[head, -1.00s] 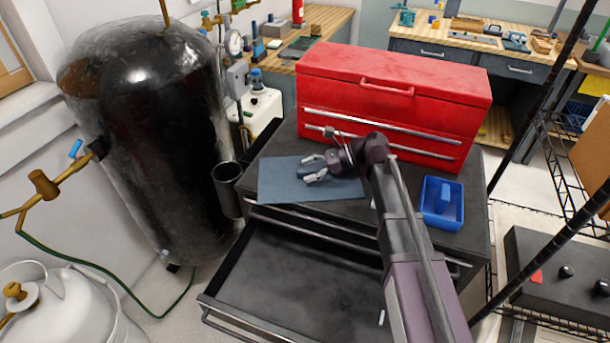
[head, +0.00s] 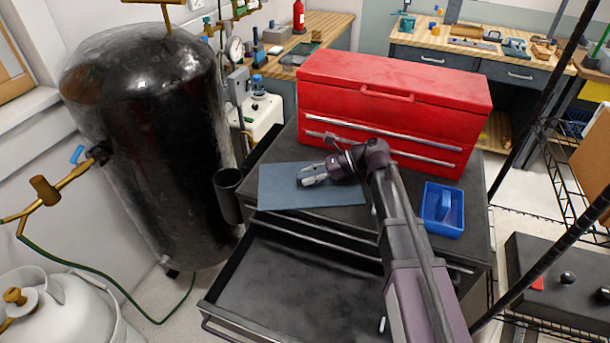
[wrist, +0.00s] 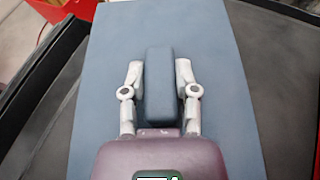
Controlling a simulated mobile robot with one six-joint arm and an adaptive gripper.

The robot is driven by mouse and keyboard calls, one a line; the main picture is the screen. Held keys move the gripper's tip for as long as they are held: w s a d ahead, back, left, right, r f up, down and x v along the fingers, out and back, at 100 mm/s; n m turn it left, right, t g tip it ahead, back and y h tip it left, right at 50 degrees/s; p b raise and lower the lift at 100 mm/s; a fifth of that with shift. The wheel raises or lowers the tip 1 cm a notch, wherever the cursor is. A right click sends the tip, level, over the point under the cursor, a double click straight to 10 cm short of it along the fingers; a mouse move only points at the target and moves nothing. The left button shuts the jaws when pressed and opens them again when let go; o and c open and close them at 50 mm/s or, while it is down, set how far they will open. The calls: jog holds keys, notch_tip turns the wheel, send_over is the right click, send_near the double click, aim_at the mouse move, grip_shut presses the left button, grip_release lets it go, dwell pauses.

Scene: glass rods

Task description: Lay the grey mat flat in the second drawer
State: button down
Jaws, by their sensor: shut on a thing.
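The grey mat (head: 282,194) is a flat blue-grey sheet on the black cabinet top, left of centre in front of the red toolbox. It has a raised block of the same colour (wrist: 159,95), seen in the wrist view. My gripper (head: 310,175) is low over the mat, with its two pale fingers on either side of the block, shut on it. The mat looks flat, and I cannot tell any gap under it. The second drawer (head: 290,285) is pulled out below the cabinet top, with a dark, mostly bare floor.
The red toolbox (head: 400,95) stands at the back of the cabinet top. A blue tray (head: 442,228) is right of my arm. A small white item (head: 382,324) is near the drawer's right side. A black tank (head: 150,150) stands close on the left.

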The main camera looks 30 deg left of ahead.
aim_at(310, 174)
jog(key=shift+r+p, duration=1.4)
jog(key=shift+r, duration=0.15)
jog(key=s+d+r+p, duration=0.1)
jog(key=s, duration=1.5)
jog(key=shift+d+r+p, duration=0.25)
jog(key=shift+r+p, duration=0.15)
notch_tip(310, 174, up, 3)
jog(key=p, duration=0.2)
jog(key=shift+w+f+p, duration=0.1)
jog(key=shift+f+p, duration=0.05)
jog(key=shift+p, duration=0.25)
jog(key=shift+a, duration=0.1)
